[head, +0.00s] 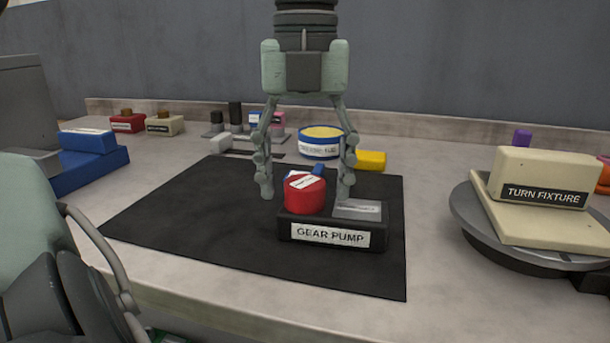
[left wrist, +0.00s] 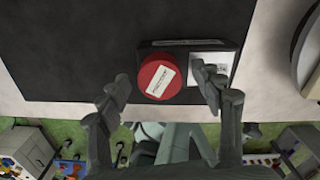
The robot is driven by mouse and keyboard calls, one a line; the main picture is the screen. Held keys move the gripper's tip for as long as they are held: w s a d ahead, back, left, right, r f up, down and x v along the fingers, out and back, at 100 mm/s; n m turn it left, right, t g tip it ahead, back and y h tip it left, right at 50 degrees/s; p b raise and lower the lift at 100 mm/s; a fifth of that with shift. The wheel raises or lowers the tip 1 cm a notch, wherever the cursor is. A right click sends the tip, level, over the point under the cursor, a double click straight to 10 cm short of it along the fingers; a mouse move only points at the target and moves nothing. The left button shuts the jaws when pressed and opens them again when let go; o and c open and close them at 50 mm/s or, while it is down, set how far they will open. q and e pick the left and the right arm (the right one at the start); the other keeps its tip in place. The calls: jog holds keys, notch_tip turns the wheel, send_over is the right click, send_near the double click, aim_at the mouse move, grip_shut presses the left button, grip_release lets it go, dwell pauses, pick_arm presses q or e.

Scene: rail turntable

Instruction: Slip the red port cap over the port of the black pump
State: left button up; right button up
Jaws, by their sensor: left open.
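The black pump (head: 287,228), labelled GEAR PUMP, lies on the black mat. The red port cap (head: 305,197), with a white label on top, sits upright on the pump's left end. No port shows, and the cap hides whatever is beneath it. My left gripper (head: 305,192) points down with open fingers, one on each side of the cap. In the left wrist view, the cap (left wrist: 150,84) lies between the fingertips with a gap on either side. A grey plate (head: 358,209) covers the pump's right part. My right gripper is not in view.
The turntable (head: 470,222) with the cream turn fixture (head: 540,165) stands at right. A blue-and-yellow round container (head: 320,152) and a yellow block (head: 371,160) are behind the pump. Blue blocks (head: 90,170) stand at left. The black mat (head: 190,225) is clear left of the pump.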

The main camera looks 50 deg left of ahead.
pick_arm(q)
notch_tip(320, 180, up, 12)
dwell(0.6)
